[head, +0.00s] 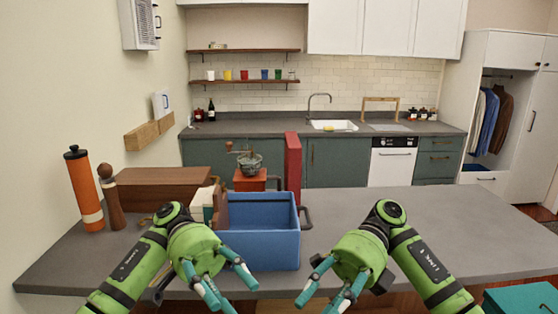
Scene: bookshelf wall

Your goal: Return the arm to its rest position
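My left gripper (236,294) is at the lower middle of the head view, in front of the blue crate (262,250). Its teal fingers are spread apart, with nothing seen between them. My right gripper (317,303) is to the right of the crate, over the counter's front edge. Its fingers are also spread and hold nothing that I can see. Both green arms come in from the bottom corners, bent with the grippers pointing forward and down. The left gripper hides part of the crate's lower left side.
The grey counter (440,227) is clear on the right. An orange cylinder (84,190), a wooden mill (112,200), a brown box (160,186), a coffee grinder (249,170) and a red upright book (293,165) stand left and centre. A teal box (522,299) is at lower right.

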